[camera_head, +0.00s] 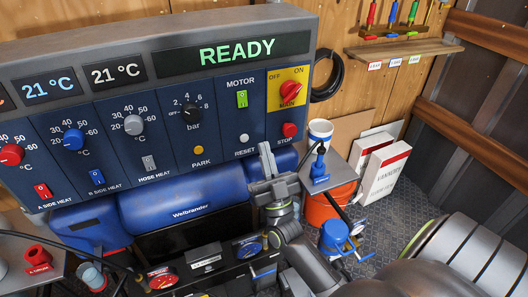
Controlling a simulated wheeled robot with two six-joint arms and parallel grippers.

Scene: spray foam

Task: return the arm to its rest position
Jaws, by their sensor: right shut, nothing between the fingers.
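My right gripper (267,160) is in front of the lower right part of the control panel (215,130), with its fingers pointing up. It is shut and holds nothing. My right arm (300,258) reaches up to it from the lower right. The gripper overlaps the right end of the blue Welbrander tank (185,205) in the picture; I cannot tell the gap between them. The panel display (238,50) reads READY. The green motor switch (242,98), red stop button (289,130) and red main switch (290,90) are uncovered. My left gripper is not in view.
Right of the gripper, a small grey shelf (337,168) holds a white cup (320,130) and a blue-handled tool (319,165). An orange bucket (325,208) is below. White boxes (385,172) stand by the wall.

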